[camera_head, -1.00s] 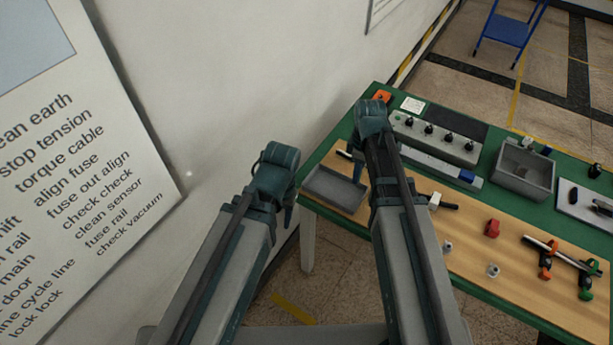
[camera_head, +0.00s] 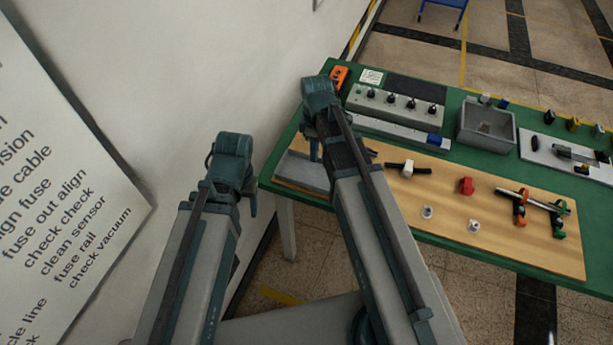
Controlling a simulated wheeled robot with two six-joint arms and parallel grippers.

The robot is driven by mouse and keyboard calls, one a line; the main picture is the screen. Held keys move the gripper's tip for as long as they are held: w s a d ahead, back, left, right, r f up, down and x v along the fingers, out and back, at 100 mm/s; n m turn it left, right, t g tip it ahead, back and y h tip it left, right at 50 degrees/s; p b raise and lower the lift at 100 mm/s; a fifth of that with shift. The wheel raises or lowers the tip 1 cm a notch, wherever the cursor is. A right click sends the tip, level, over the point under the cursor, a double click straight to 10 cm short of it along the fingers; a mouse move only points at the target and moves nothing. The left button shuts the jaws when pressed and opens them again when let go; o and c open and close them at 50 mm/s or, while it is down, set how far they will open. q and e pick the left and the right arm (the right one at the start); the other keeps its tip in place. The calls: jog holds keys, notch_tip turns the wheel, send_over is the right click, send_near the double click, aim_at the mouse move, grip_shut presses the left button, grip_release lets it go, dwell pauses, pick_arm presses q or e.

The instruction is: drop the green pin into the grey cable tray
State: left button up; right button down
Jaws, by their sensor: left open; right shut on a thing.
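My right gripper (camera_head: 314,150) is over the left end of the workbench, pointing down above the shallow grey tray (camera_head: 296,174). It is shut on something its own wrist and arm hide. I cannot make out a green pin anywhere in view; what is held cannot be identified. The tray lies on the wooden board's left end, its right part covered by my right arm. My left gripper (camera_head: 252,202) is open and empty, off the bench's left side near the white wall; its fingers are mostly hidden behind its wrist.
A deep grey bin (camera_head: 468,132) stands at the back of the green bench. A knob panel (camera_head: 395,105), a hammer (camera_head: 408,169), a red part (camera_head: 466,186), small metal nuts (camera_head: 427,212) and clamps (camera_head: 519,209) lie right of my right arm. The wall sign (camera_head: 60,200) is at left.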

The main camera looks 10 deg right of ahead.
notch_tip(320, 180, down, 5)
jog(key=b, duration=0.4)
jog(key=shift+r, duration=0.1)
jog(key=c, duration=0.6)
grip_release()
jog(key=shift+c, duration=0.2)
jog(key=shift+r, duration=0.1)
notch_tip(320, 180, up, 14)
jog(key=p, duration=1.3)
jog(key=shift+f+p, duration=0.2)
jog(key=shift+p, duration=0.15)
